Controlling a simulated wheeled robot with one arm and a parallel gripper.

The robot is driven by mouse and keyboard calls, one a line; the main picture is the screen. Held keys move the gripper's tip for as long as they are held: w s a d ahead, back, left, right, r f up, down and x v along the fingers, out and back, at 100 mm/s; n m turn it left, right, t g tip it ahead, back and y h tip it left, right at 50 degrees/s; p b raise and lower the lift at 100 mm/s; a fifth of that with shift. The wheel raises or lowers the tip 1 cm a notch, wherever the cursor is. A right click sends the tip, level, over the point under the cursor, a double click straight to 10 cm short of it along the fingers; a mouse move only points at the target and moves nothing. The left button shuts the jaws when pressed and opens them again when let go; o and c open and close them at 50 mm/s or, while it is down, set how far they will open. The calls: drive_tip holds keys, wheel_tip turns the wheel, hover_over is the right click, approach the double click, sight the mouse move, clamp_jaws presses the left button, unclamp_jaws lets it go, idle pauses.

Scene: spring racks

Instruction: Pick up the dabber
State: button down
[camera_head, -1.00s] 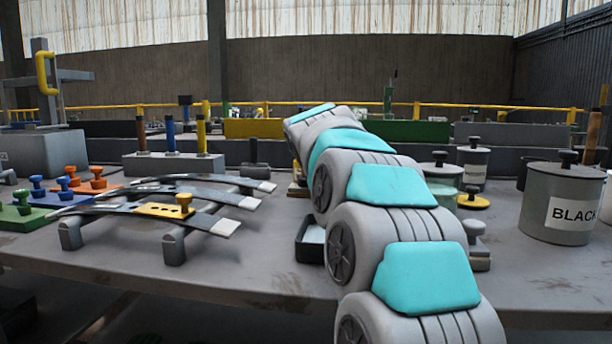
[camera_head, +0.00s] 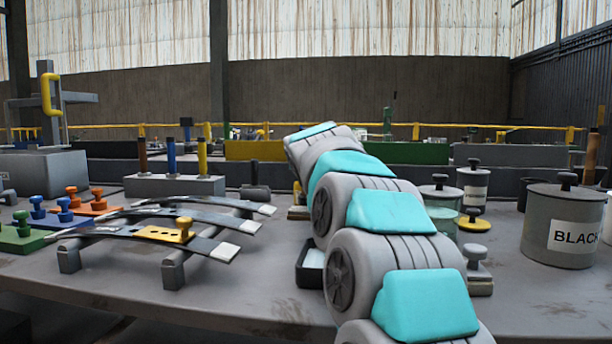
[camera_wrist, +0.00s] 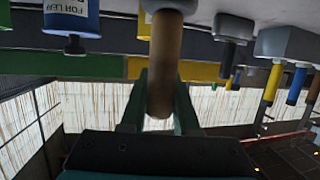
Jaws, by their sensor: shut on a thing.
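In the wrist view, a brown cylindrical handle (camera_wrist: 168,50), which I take to be the dabber's, runs down from the top edge between my fingers. My gripper (camera_wrist: 160,88) has green fingers on either side of this handle and is shut on it. The dabber's other end, at the top edge, has a pale collar and is partly cut off. In the head view, my own arm hides the gripper and the dabber, so I cannot tell there whether it is clear of the table.
A grey block (camera_head: 175,187) holds brown, blue and yellow handles at the left. Leaf springs (camera_head: 200,215) with a yellow stencil (camera_head: 165,233) lie on a rack. A grey pot labelled BLACK (camera_head: 562,228) stands right. A dark tray (camera_head: 308,268) is beside my arm. The front table is bare.

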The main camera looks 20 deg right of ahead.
wheel_tip(320, 180, up, 9)
drive_tip(key=p, duration=0.1)
idle(0.5)
drive_tip(key=shift+f, duration=0.1)
idle(0.5)
